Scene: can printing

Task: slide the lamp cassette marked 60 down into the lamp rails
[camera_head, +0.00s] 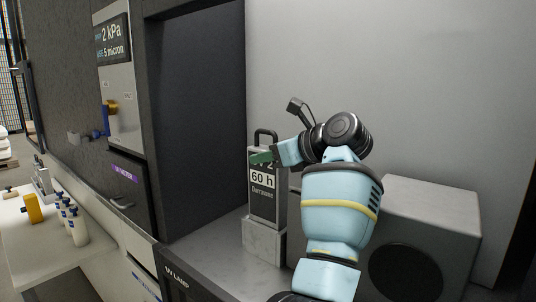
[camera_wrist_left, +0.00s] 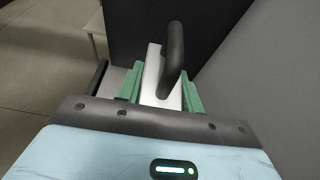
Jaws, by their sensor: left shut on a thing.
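The lamp cassette marked 60 h (camera_head: 265,203) is a narrow dark grey upright box with a black loop handle on top. My left gripper (camera_head: 263,157) is shut on its upper part, just below the handle, with a green finger across the face. In the left wrist view, the green fingers of my left gripper (camera_wrist_left: 161,88) flank the pale top of the cassette (camera_wrist_left: 152,72), under its black handle (camera_wrist_left: 174,50). The cassette's lower end meets a pale grey block (camera_head: 262,240); I cannot tell whether it enters it. The lamp rails cannot be made out. My right gripper is not in view.
A dark recess wall (camera_head: 200,120) stands left of the cassette. A grey box with a round dark face (camera_head: 435,235) stands at the right, behind my arm. A front edge labelled UV LAMP (camera_head: 180,275) is below. A bench (camera_head: 40,245) with white bottles (camera_head: 77,225) is far left.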

